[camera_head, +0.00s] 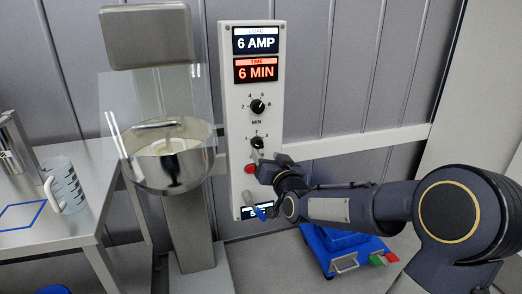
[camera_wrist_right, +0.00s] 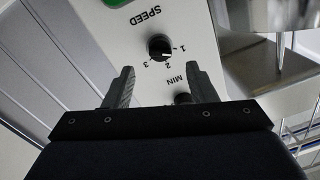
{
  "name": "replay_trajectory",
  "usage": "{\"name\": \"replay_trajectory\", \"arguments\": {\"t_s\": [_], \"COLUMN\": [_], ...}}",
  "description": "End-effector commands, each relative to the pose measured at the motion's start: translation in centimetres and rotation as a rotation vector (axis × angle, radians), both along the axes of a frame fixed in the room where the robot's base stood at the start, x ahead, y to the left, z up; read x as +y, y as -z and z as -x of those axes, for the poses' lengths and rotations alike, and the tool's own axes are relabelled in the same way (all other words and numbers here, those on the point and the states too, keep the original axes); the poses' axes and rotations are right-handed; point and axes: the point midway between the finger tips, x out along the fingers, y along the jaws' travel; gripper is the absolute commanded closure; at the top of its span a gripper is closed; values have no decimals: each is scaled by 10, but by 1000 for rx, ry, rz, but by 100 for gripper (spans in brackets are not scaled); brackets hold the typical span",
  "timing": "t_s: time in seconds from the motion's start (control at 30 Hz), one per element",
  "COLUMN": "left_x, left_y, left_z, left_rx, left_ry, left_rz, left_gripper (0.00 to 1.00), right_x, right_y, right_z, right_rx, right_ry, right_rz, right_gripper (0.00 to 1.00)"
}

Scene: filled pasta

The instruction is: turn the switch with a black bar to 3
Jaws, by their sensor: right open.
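The white control panel (camera_head: 234,110) stands upright at the back. Its lower dial, a black knob (camera_head: 257,143) marked 1, 2, 3, sits just above my right gripper (camera_head: 264,170). In the right wrist view this knob (camera_wrist_right: 160,47), labelled SPEED, appears upside down beyond and between the two fingertips of my right gripper (camera_wrist_right: 158,76). The gripper is open, with nothing between its fingers, and seems apart from the knob. A small pale mark shows on the knob; its exact setting is hard to read. A second black knob (camera_head: 257,106), labelled MIN, is higher on the panel.
Displays above read 6 AMP (camera_head: 256,42) and 6 MIN (camera_head: 256,71). A mixer bowl (camera_head: 168,172) stands to the left, near a table (camera_head: 60,235) with a mug (camera_head: 65,185).

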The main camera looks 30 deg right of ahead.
Motion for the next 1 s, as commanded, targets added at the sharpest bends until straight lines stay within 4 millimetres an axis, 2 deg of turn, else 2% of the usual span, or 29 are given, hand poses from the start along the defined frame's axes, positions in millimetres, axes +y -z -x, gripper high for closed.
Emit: {"name": "replay_trajectory", "arguments": {"t_s": [0.1, 0.3, 0.47, 0.7, 1.0], "left_x": [0, 0, 0, 0, 0], "left_y": [-6, -10, -11, -11, -11], "left_z": [0, 0, 0, 0, 0], "left_rx": [0, 0, 0, 0, 0], "left_ry": [0, 0, 0, 0, 0], "left_rz": [0, 0, 0, 0, 0], "left_gripper": [100, 100, 100, 100, 100], "right_x": [-4, -9, -11, -11, -11], "right_y": [-1, -1, 0, 0, 0], "right_z": [-21, -47, -56, -57, -57], "right_rx": [3, 2, 3, 3, 3], "right_ry": [-1, 0, 0, 0, 0], "right_rz": [-1, 1, 0, -1, -1], "right_gripper": [49, 49, 49, 49, 87]}}
